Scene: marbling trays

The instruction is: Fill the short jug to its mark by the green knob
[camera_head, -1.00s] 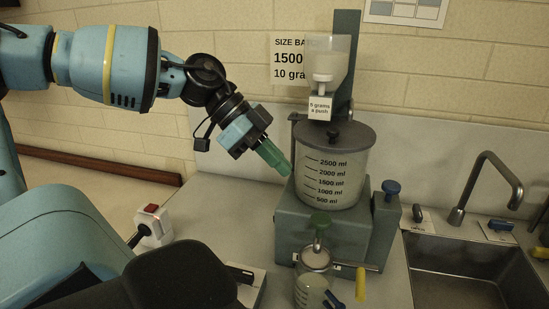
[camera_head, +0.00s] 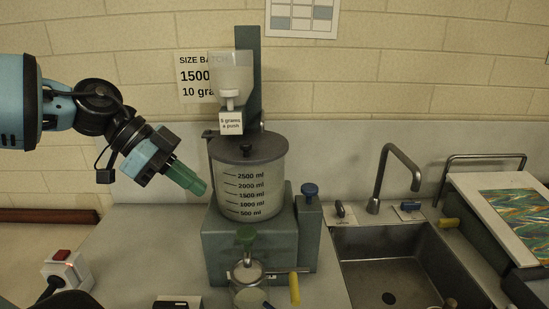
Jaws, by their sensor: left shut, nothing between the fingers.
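Above the knob stands the lidded tank (camera_head: 260,195), marked from 500 ml to 2500 ml. My left gripper (camera_head: 203,188) is shut and empty, its green fingers pointing down right beside the tank's left side. I cannot tell if they touch. My right gripper is not in view.
A hopper (camera_head: 231,72) labelled 5 grams a push is above the tank. A sink (camera_head: 395,265) and a marbled sheet (camera_head: 515,220) lie right. A red-switch box (camera_head: 66,268) stands left.

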